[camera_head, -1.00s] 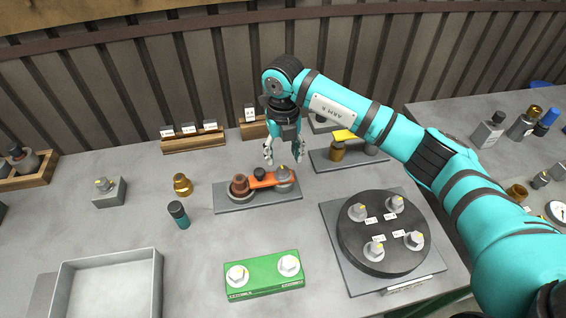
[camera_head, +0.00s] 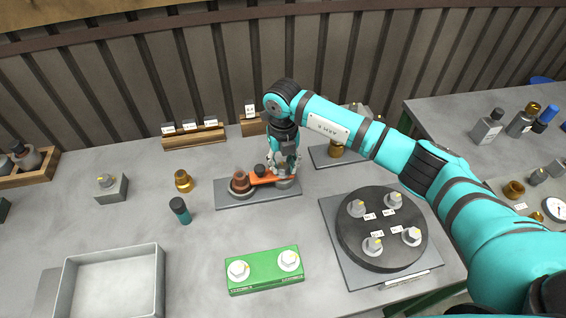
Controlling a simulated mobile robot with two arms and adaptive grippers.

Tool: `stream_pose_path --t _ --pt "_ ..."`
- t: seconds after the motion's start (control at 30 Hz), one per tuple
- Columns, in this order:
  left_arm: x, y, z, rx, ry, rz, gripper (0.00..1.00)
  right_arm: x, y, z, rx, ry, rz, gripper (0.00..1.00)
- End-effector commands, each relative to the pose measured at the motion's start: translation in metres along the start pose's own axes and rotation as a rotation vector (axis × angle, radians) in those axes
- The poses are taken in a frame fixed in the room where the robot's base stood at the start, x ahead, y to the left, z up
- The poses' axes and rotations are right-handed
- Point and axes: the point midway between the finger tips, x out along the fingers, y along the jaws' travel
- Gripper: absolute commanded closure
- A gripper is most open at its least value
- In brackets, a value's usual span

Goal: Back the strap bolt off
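The orange strap (camera_head: 263,179) lies across a grey base plate (camera_head: 229,198) in the middle of the table. A brown cylindrical part (camera_head: 240,182) stands at its left end and a dark knob (camera_head: 259,170) at its middle. My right gripper (camera_head: 284,176) points down at the strap's right end, with its fingers around or just beside the bolt there. The fingers largely hide the bolt, and I cannot tell whether they touch it. My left gripper is not in view.
A green block with two bolts (camera_head: 264,271) lies in front. A black round plate with several bolts (camera_head: 382,229) is at the right.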

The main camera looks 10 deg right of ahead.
Motion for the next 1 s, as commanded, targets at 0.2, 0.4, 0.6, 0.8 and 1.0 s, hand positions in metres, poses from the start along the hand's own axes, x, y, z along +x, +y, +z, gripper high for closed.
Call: stream_pose_path --t 0.2,0.4,0.6,0.8,1.0 --pt "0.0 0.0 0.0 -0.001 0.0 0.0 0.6 0.0 0.0 0.0 -0.001 0.0 0.0 1.0" --pt "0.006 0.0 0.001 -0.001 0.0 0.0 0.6 0.001 0.0 0.0 -0.033 -0.001 0.0 1.0" --pt "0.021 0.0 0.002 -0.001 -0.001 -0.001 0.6 0.003 -0.001 0.001 -0.131 -0.002 -0.001 1.0" --pt "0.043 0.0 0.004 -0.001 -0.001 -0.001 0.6 0.004 -0.001 0.001 -0.298 -0.004 -0.002 1.0" --pt "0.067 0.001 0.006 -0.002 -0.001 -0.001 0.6 0.005 -0.001 0.001 -0.49 -0.003 -0.002 1.0"
